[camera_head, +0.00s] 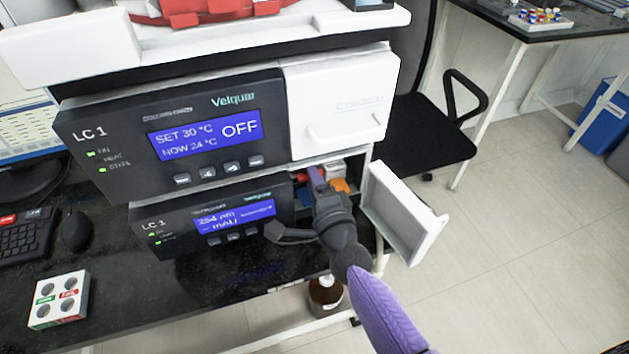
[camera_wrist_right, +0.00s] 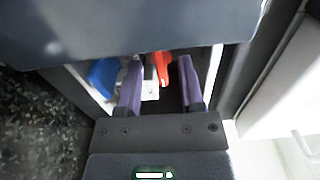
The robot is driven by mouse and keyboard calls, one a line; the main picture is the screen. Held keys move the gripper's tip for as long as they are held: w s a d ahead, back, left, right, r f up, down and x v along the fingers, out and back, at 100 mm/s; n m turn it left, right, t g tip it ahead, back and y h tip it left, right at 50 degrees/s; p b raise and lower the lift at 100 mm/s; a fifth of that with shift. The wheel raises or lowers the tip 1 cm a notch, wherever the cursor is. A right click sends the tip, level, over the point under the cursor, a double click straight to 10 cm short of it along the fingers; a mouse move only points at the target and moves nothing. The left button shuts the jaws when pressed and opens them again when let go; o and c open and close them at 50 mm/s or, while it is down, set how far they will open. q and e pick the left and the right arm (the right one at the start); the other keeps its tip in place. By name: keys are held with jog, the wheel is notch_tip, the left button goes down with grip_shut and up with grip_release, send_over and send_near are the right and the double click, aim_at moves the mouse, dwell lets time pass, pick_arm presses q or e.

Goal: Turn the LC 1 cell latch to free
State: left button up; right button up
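The lower LC 1 module (camera_head: 208,222) has its white door (camera_head: 405,215) swung open to the right. My right gripper (camera_head: 318,178) reaches into the open bay. In the right wrist view, my right gripper (camera_wrist_right: 160,82) has its two purple fingers apart. A red lever-like part (camera_wrist_right: 162,68), perhaps the cell latch, shows between the fingertips, with a pale block (camera_wrist_right: 150,90) beside it. I cannot tell whether the fingers touch it. In the head view, an orange part (camera_head: 340,186) shows in the bay beside my gripper, which hides part of the interior. My left gripper is not in view.
The upper LC 1 module (camera_head: 175,140) sits above the bay, its white door (camera_head: 340,105) shut. A blue part (camera_wrist_right: 103,76) lies left of the fingers in the wrist view. A black chair (camera_head: 425,135) stands right. A vial rack (camera_head: 60,300) and mouse (camera_head: 76,231) are on the bench.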

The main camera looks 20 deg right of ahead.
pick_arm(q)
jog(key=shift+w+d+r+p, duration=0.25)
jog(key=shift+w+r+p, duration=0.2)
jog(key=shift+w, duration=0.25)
pick_arm(e)
jog(key=s, duration=1)
jog(key=shift+d, duration=0.15)
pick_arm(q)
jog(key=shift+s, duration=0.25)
